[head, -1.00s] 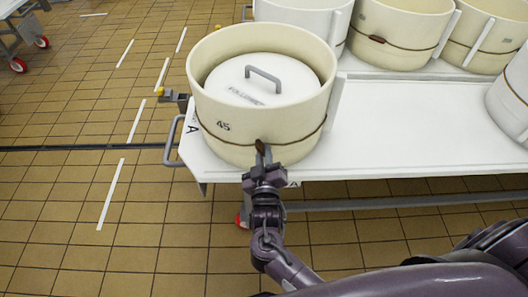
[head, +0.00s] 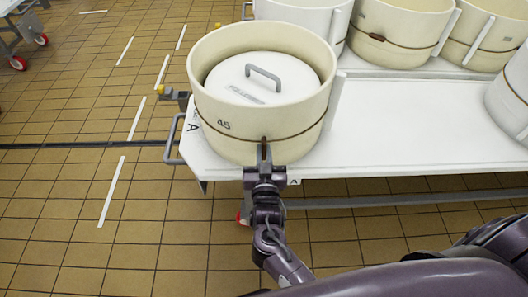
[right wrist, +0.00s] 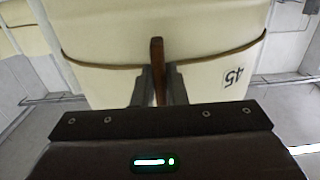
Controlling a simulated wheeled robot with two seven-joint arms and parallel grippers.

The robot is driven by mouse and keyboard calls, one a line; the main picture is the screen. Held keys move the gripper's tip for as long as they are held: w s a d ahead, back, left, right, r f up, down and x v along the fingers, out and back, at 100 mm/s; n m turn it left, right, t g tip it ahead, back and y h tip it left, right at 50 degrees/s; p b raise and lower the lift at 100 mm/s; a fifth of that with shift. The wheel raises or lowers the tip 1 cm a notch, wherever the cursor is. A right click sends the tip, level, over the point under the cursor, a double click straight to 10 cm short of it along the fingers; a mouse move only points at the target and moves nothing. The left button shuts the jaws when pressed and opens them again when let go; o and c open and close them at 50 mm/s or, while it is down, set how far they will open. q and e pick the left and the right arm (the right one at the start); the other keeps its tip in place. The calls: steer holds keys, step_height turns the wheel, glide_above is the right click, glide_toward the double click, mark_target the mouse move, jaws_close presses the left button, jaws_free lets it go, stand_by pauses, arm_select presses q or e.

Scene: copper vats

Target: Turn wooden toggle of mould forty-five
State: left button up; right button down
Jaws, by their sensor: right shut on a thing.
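Mould forty-five (head: 225,95) is a cream round tub marked "45", standing on the near left corner of a white table. A dark cord runs round it. Its wooden toggle (right wrist: 157,58) is a small brown stick at the cord, roughly upright in the right wrist view. My right gripper (head: 264,160) is at the near side of the mould, shut on the toggle. In the right wrist view, the two fingers (right wrist: 160,85) lie on either side of the toggle's lower part. My left gripper is not in view.
A white lid with a grey handle (head: 264,76) sits inside the mould. The white table (head: 400,130) has bare room to its right. Other cream moulds (head: 400,30) stand at the back and right. A grey rail (head: 172,140) sticks out at the table's left end.

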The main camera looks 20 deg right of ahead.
stand_by(0.3)
steer(key=c, duration=1.5)
jaws_free()
steer(key=shift+o, duration=0.2)
